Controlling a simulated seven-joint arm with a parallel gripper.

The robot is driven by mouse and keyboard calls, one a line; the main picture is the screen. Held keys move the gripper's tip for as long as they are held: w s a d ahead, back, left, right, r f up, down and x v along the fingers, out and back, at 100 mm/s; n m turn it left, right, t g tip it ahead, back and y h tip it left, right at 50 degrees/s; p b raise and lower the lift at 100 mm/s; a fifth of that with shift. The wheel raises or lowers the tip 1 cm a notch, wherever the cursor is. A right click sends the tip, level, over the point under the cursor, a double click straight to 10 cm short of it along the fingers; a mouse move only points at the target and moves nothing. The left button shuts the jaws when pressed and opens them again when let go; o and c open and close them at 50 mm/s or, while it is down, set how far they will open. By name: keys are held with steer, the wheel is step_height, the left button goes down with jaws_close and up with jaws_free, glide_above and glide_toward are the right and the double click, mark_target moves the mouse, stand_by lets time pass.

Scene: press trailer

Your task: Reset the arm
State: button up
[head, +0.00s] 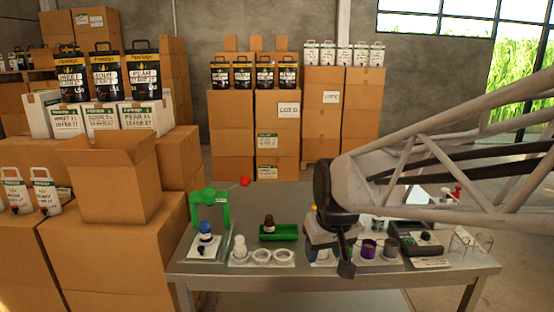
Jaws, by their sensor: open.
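My gripper (345,264) hangs at the end of my arm, which reaches in from the right. It points down over the front part of the metal table (230,271), right of the middle. The jaws are open, and I see nothing held between them. The arm and gripper hide part of the table top behind them.
Cardboard boxes (105,240) stand left.

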steer(key=s+d+f+m, duration=0.1)
steer(key=s+d, duration=0.3)
steer(key=s, duration=0.4)
steer(key=s+d+f+m+h, duration=0.1)
steer(key=s+d, duration=0.3)
steer(key=s, duration=0.5)
steer(key=shift+s+d+m, duration=0.2)
steer(key=shift+d+m, duration=0.15)
steer(key=shift+m, duration=0.25)
